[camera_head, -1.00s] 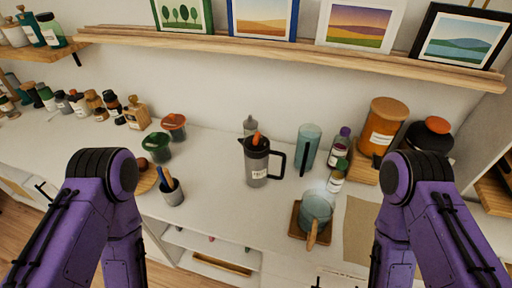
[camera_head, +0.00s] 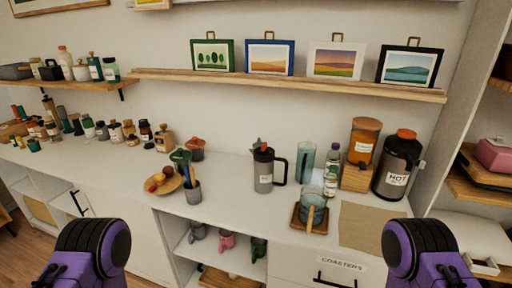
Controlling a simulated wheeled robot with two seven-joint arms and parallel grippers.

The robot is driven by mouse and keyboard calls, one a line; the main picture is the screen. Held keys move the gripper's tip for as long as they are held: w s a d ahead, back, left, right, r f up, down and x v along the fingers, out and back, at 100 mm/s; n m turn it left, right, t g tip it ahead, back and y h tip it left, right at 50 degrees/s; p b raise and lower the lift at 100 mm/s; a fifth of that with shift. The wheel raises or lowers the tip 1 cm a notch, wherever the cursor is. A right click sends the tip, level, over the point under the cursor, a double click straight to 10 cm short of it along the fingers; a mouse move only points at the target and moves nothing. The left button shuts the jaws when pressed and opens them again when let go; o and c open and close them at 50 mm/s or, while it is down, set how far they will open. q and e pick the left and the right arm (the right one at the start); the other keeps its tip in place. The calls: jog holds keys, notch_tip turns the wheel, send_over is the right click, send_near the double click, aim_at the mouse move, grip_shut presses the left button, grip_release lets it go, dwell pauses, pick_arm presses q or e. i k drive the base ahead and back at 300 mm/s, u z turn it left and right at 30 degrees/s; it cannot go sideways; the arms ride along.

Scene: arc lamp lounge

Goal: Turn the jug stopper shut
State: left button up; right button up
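A grey jug (camera_head: 262,176) with a black lid and black handle stands upright on the white counter, left of the middle of the board in the head view. Its handle points right. A small orange-red stopper (camera_head: 264,147) sits on top of the lid; how far it is turned is too small to tell. Only purple and black links of my two arms show at the bottom left and bottom right. Both of my grippers are out of the picture, and nothing of mine touches the jug.
Right of the jug stand a teal pitcher (camera_head: 305,164), a bottle (camera_head: 332,166), an orange canister (camera_head: 364,142) and a dark HOT dispenser (camera_head: 396,167). A glass mug (camera_head: 313,209) is in front. The counter before the jug is clear.

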aim_at(263, 149)
jog(key=u, duration=1.2)
jog(key=i, duration=1.25)
jog(key=z, duration=2.15)
